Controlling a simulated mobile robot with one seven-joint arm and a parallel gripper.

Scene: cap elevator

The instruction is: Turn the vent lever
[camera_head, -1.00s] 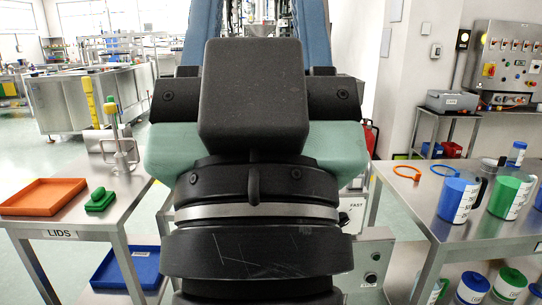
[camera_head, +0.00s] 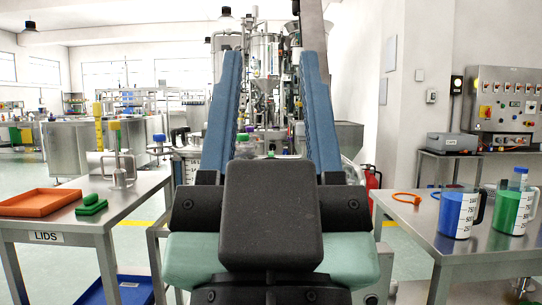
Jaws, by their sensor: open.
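My gripper (camera_head: 271,60) reaches forward in the middle of the head view. Its two long blue fingers are spread wide apart with nothing held between them. Behind and between the fingers stands process equipment with a tall clear and metal vessel (camera_head: 264,60), pipes and fittings. Small coloured caps, green and purple, show low between the fingers. I cannot make out the vent lever; it may be hidden by the fingers or too small to tell.
A steel table (camera_head: 128,205) labelled LIDS at left holds an orange tray (camera_head: 38,202) and a green block (camera_head: 91,206). A right table (camera_head: 420,240) holds a blue jug (camera_head: 458,214), a green jug (camera_head: 512,212) and an orange ring (camera_head: 405,198). A control panel (camera_head: 502,103) is behind.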

